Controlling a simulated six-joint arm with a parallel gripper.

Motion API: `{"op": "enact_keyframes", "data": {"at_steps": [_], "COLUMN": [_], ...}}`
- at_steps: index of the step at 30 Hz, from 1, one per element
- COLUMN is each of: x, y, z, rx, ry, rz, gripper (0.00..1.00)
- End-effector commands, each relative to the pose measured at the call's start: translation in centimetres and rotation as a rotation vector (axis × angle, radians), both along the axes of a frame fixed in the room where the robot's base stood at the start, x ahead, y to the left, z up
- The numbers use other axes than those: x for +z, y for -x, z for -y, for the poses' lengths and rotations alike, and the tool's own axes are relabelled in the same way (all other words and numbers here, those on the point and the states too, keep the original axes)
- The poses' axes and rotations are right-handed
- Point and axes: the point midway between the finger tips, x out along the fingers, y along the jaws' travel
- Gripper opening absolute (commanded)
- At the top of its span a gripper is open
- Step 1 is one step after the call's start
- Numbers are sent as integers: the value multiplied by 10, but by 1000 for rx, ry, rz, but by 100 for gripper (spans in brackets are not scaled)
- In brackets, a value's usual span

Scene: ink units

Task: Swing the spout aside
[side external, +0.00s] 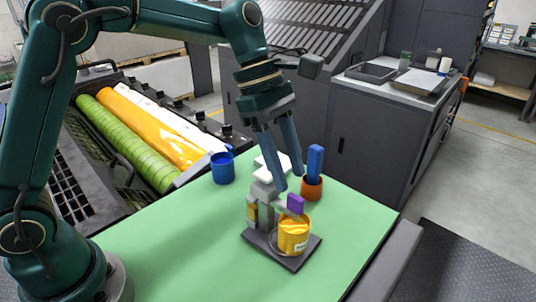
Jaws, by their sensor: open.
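The ink unit stands on a dark base plate (257,243) on the green table. Its light grey spout (270,188) reaches out toward a clear cup of yellow ink (293,233). A small purple block (295,203) sits at the spout's end, above the cup. My gripper (290,180) points down with its two blue-grey fingers apart, just above the spout and the purple block. Nothing shows between the fingers. I cannot tell whether a fingertip touches the spout.
A blue cup (222,168) stands behind and left of the unit. An orange-brown cup (312,187) holding a blue-handled tool (315,163) stands close on the right. The green table (165,240) is clear at the left and front. Rollers (150,125) lie beyond its left edge.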

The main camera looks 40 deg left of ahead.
Motion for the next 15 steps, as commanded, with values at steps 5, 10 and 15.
{"op": "enact_keyframes", "data": {"at_steps": [5, 10, 15], "x": [-21, -38, -44], "y": [1, 0, 0], "z": [9, 15, 18], "rx": [-4, -2, -2], "ry": [-3, -2, -3], "rz": [-4, -3, 1], "gripper": [44, 44, 44]}}
